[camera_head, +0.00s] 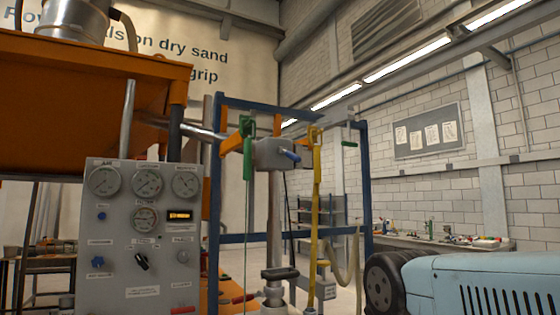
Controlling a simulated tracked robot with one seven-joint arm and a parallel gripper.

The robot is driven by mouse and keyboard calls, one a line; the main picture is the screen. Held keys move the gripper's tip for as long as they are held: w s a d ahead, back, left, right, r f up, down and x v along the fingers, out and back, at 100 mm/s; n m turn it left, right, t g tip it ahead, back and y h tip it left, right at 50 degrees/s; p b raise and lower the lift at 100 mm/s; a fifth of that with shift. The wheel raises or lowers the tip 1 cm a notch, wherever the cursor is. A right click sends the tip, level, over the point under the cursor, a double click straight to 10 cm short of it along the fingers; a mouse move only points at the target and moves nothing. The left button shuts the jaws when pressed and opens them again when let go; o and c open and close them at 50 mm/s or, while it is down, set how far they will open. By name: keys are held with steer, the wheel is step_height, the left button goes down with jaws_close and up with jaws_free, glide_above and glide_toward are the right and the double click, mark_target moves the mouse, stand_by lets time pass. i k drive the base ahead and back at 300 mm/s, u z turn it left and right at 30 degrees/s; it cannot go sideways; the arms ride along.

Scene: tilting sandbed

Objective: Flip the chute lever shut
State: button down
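No part is plainly marked as the chute lever, and I cannot tell which one it is. My gripper is not in view.
A grey control panel (138,240) with several gauges and knobs stands front left. A blue frame (366,180) surrounds the post. A light blue machine (480,285) with a black wheel (383,285) fills the lower right. A cluttered bench (440,243) lines the back wall.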

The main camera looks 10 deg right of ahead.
mark_target(294, 156)
steer(key=u, duration=0.1)
steer(key=i, duration=1)
steer(key=z, duration=0.1)
steer(key=k, duration=0.5)
steer(key=u, duration=0.3)
steer(key=i, duration=0.45)
steer(key=u, duration=0.2)
